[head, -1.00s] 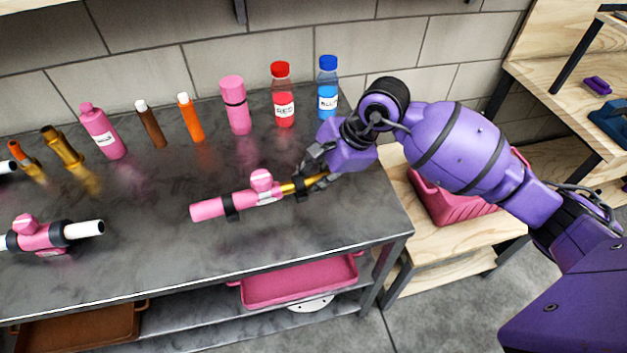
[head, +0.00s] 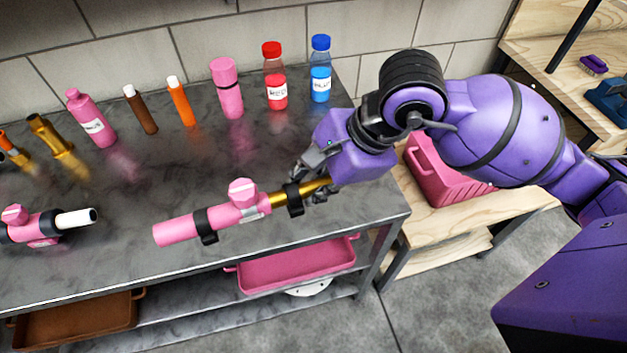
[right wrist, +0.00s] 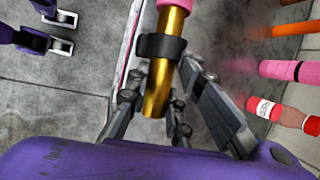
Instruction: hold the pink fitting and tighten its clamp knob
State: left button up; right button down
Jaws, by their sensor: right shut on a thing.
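My right gripper (head: 312,185) is shut on the gold tube (head: 278,198) at the right end of a pink fitting (head: 178,230). The fitting lies lengthwise, with black bands around it and a pink clamp knob (head: 242,188) on top. It appears held above the table near its front edge. In the right wrist view the gold tube (right wrist: 165,70) with a black band runs between the right fingers; the knob is out of that view. My left gripper (right wrist: 60,32) appears there at the upper left, fingers apart and empty, away from the fitting.
A second pink fitting (head: 32,225) with a white tube lies at the table's left. Bottles and tubes, including a red bottle (head: 275,78) and blue bottle (head: 320,70), stand along the back. A pink tray (head: 297,268) sits on the shelf below. The table's middle is clear.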

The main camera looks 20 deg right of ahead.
pick_arm(q)
jog(key=shift+s+f, duration=0.1)
pick_arm(e)
jog(key=shift+w, duration=0.1)
pick_arm(q)
jog(key=shift+g, duration=0.4)
jog(key=shift+s+f+b, duration=0.5)
jog(key=shift+f+b, duration=0.15)
jog(key=shift+f, duration=0.15)
jog(key=shift+s+f+b, duration=0.45)
jog(key=shift+f+b, duration=0.2)
jog(key=shift+f, duration=0.2)
jog(key=shift+s+f+b, duration=0.5)
jog(key=shift+f+b, duration=0.15)
jog(key=shift+f, duration=0.15)
pick_arm(e)
jog(key=w+d, duration=0.3)
jog(key=w, duration=1)
jog(key=shift+w, duration=0.35)
pick_arm(q)
jog(key=shift+s, duration=0.2)
pick_arm(e)
jog(key=shift+r, duration=0.1)
